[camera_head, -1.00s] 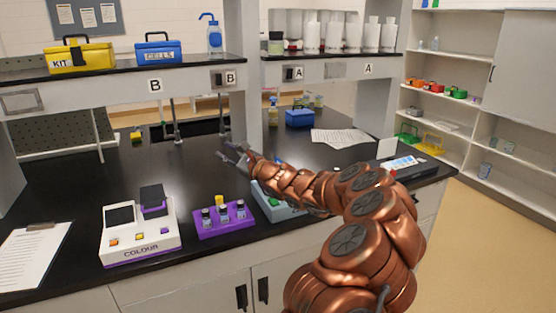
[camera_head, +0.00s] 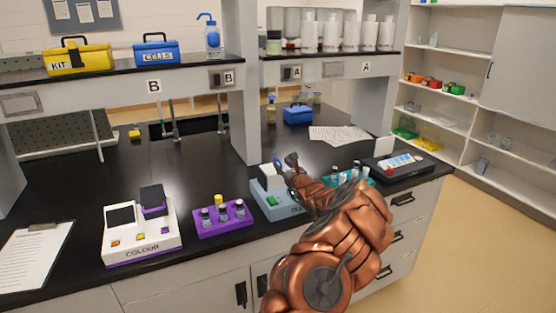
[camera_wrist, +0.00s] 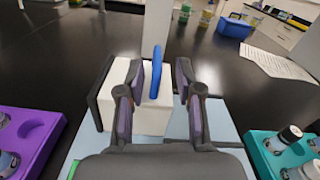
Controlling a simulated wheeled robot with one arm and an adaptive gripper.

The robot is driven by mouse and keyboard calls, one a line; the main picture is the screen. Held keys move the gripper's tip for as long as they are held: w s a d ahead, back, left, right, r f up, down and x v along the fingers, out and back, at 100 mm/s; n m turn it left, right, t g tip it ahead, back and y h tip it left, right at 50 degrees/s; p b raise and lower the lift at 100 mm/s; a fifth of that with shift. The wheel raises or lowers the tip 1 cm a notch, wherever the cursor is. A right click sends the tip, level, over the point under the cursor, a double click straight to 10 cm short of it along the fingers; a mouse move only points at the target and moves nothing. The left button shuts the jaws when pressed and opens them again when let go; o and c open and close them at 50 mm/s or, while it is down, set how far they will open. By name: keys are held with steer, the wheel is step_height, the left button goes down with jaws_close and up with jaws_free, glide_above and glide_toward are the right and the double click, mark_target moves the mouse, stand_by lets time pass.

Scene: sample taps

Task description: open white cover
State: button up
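The white cover (camera_head: 266,182) sits on the light blue device (camera_head: 290,206) near the front of the bench. In the wrist view the white cover (camera_wrist: 153,118) has an upright blue handle (camera_wrist: 156,73) and a dark slab along its left side. My gripper (camera_head: 287,163) is at the device. In the wrist view my gripper (camera_wrist: 162,88) is open, with its two dark fingers apart. The blue handle stands between them in the picture, closer to the left finger, and I see no clear grip on it. The gripper hides part of the cover and device.
A purple vial rack (camera_head: 221,222) stands left of the device, and a teal rack with vials (camera_wrist: 285,155) stands right of it. The white colour meter (camera_head: 140,232) is farther left. A post (camera_head: 243,110) rises behind. The bench behind the device is mostly clear.

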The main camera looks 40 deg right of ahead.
steer(key=shift+p+x, duration=0.6)
steer(key=shift+x, duration=1.2)
steer(key=shift+w+a, duration=0.1)
steer(key=shift+c, duration=0.2)
jaws_close()
